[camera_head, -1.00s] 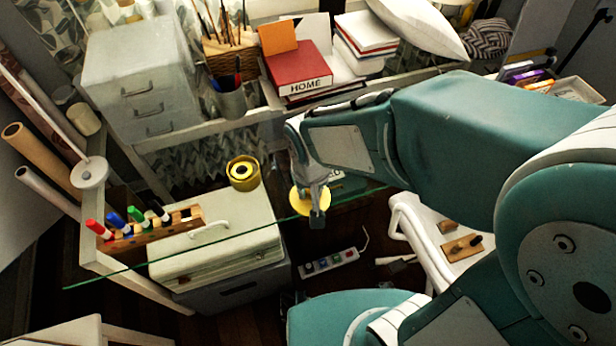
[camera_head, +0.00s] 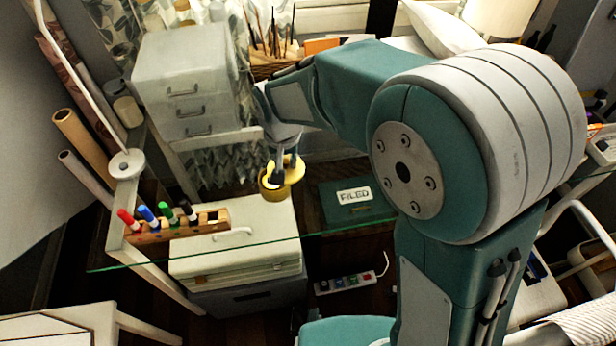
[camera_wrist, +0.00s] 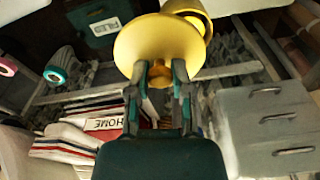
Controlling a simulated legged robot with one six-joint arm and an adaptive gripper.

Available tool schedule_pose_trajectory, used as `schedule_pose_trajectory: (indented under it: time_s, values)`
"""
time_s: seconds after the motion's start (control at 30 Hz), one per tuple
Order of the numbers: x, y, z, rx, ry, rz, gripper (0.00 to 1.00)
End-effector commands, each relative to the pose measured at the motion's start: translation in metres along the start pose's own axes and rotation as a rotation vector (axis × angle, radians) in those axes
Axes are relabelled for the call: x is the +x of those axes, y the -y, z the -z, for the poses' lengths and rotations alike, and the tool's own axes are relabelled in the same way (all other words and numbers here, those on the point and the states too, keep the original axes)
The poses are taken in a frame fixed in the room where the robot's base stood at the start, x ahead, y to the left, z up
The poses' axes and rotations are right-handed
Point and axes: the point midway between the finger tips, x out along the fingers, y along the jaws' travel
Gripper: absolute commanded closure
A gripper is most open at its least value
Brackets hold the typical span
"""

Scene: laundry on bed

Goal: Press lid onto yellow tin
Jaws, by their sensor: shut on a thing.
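The yellow lid (camera_head: 296,167) is a round disc with a small knob, held by my gripper (camera_head: 279,177). In the wrist view my gripper (camera_wrist: 159,76) is shut on the knob, and the lid (camera_wrist: 158,42) spreads beyond the fingertips. The yellow tin (camera_head: 271,191) stands on the glass table, just below and left of the lid, partly hidden by my gripper. In the wrist view the tin (camera_wrist: 190,9) shows behind the lid at the top, mostly covered by it. The lid looks offset from the tin, and I cannot tell whether they touch.
A wooden rack with several coloured markers (camera_head: 178,228) stands to the left. A teal box labelled FILED (camera_head: 352,208) lies to the right. Grey drawers (camera_head: 190,75) and a pencil basket (camera_head: 270,65) stand behind. The glass edge (camera_head: 330,232) runs along the front.

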Motion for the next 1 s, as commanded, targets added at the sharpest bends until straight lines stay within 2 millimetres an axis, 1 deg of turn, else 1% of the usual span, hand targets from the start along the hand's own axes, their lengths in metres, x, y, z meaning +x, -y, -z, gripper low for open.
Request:
schedule_pose_trajectory:
  time_s: [0.03, 0.1, 0.2, 0.3, 0.43, 0.53, 1.0]
  values:
    - [0.004, 0.010, 0.008, -0.003, 0.001, 0.000, 1.00]
    - [0.007, 0.020, 0.016, -0.002, 0.001, 0.000, 1.00]
    - [0.011, 0.030, 0.025, -0.002, 0.000, 0.000, 1.00]
    - [0.013, 0.036, 0.029, -0.002, 0.000, 0.000, 1.00]
    - [0.015, 0.038, 0.030, -0.001, 0.000, 0.001, 1.00]
    - [0.021, 0.037, 0.029, -0.001, 0.000, 0.001, 1.00]
    - [0.060, 0.037, 0.024, -0.002, 0.000, 0.000, 1.00]
